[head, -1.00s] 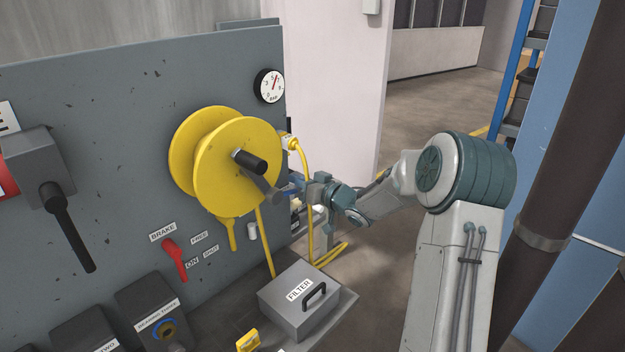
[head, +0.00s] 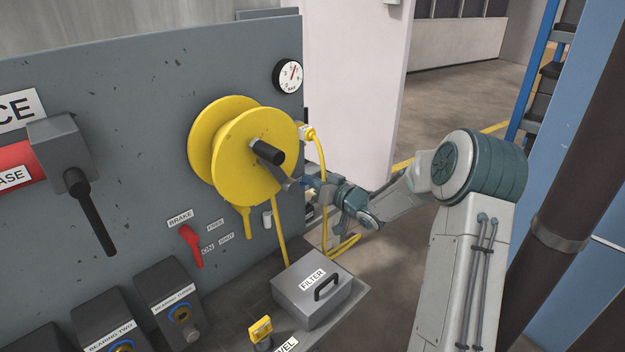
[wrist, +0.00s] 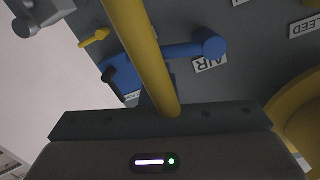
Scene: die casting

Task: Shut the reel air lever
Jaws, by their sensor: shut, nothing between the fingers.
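The blue air lever (wrist: 185,50) sits on the grey panel beside an AIR label (wrist: 210,65) in the wrist view. Its round knob is at the right and its arm runs left to a blue valve body (wrist: 120,74). My gripper (head: 312,188) is just right of the yellow reel's crank in the head view, close to the panel edge. A small patch of blue shows by it there; the lever is mostly hidden. In the wrist view the gripper's dark body fills the bottom. Its fingertips are not clear, and I cannot tell whether it touches the lever.
A yellow hose (wrist: 140,55) crosses the wrist view in front of the lever. The yellow reel (head: 240,150) with its crank is left of my gripper. A grey filter box (head: 312,290) stands below. A red brake lever (head: 191,245) is at lower left.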

